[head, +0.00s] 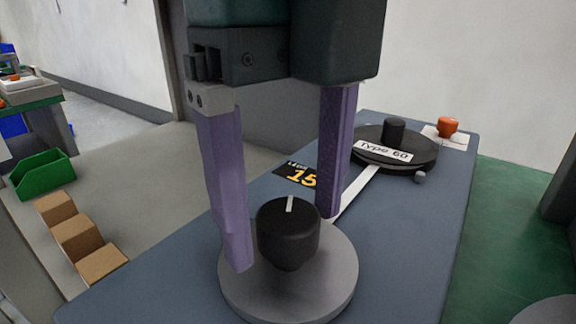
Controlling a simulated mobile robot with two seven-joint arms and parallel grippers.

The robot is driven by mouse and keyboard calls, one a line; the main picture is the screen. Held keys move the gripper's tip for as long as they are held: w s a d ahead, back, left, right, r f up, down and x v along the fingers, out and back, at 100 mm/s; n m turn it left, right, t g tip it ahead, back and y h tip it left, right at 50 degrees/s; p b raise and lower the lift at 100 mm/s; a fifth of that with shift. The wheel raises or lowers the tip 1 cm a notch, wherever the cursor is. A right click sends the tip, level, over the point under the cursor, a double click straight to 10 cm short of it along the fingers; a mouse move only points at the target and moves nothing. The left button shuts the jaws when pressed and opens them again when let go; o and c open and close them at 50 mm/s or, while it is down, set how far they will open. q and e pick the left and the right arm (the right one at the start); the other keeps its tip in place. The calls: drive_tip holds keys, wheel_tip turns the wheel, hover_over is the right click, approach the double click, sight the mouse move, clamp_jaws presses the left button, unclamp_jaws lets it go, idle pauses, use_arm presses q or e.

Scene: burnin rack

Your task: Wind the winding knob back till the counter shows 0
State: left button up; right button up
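The black winding knob (289,240) stands on a round grey base (335,288) at the front of the blue-grey bench. A white mark on its top points towards the far side. The counter (301,177), a black plate with yellow digits, reads 15 as far as it shows; my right gripper's finger covers its right edge. My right gripper (283,240) points down with its two purple fingers apart, one on each side of the knob. A gap shows between the knob and each finger. My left gripper is not in the view.
Behind the counter, a black disc (427,158) labelled "Type 60" has an upright black post. An orange-red knob (447,125) sits on a white plate at the far corner. A white strip (356,194) runs from the base to the disc. Brown boxes (75,238) and a green bin (43,174) are at left.

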sight(288, 216)
wheel_tip(288, 216, up, 10)
drive_tip(key=p, duration=0.6)
drive_tip(key=shift+s, duration=0.1)
